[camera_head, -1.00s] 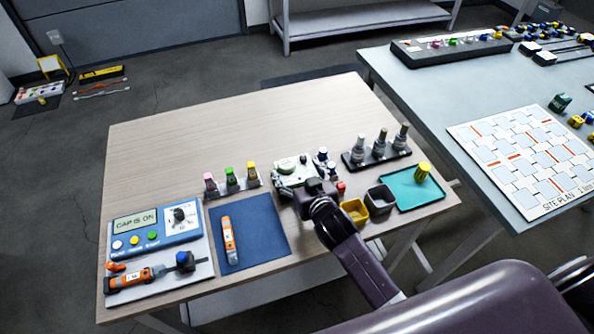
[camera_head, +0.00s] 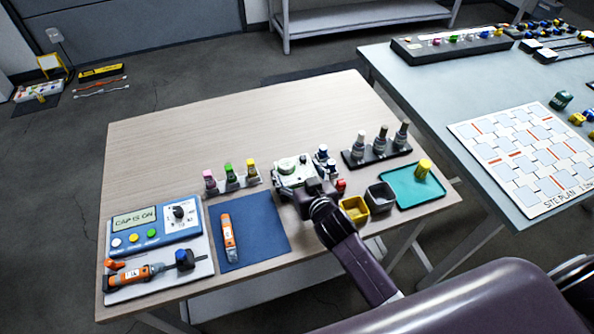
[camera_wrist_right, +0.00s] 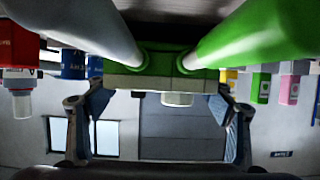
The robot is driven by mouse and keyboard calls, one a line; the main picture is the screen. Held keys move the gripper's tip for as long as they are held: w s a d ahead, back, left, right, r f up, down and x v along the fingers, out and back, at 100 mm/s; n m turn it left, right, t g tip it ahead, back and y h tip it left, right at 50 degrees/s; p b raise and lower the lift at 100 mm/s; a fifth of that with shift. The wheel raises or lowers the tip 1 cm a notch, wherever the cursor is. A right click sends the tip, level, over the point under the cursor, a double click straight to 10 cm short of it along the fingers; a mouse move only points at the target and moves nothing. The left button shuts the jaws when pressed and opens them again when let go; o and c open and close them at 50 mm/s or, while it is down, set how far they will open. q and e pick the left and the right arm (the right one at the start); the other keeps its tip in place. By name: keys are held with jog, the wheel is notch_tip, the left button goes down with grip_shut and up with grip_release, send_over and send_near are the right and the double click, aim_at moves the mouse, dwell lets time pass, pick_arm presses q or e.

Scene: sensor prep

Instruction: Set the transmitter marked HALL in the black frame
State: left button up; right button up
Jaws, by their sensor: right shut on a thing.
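My right gripper (camera_head: 318,194) is low over the front of the wooden table, beside a white and green device (camera_head: 292,168). I cannot read HALL on anything. A black rack (camera_head: 372,161) holds three grey-topped bottles behind and to the right of the gripper; I cannot tell whether it is the black frame. A small red piece (camera_head: 341,186) is just right of the gripper. My left gripper is not in view.
A yellow bin (camera_head: 354,204), a dark bin (camera_head: 379,192) and a teal tray (camera_head: 405,201) are to the right. A blue mat (camera_head: 262,228) with an orange tool (camera_head: 228,238) and a blue meter (camera_head: 152,234) are to the left. The table's back is clear.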

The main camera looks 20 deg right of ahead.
jog(key=shift+f, duration=0.4)
dwell(0.4)
jog(key=o, duration=1.5)
jog(key=shift+o, duration=0.8)
jog(key=shift+f, duration=0.15)
jog(key=shift+r+p, duration=0.55)
jog(key=shift+r, duration=0.2)
notch_tip(320, 180, up, 6)
jog(key=p, duration=0.6)
jog(key=shift+f, duration=0.1)
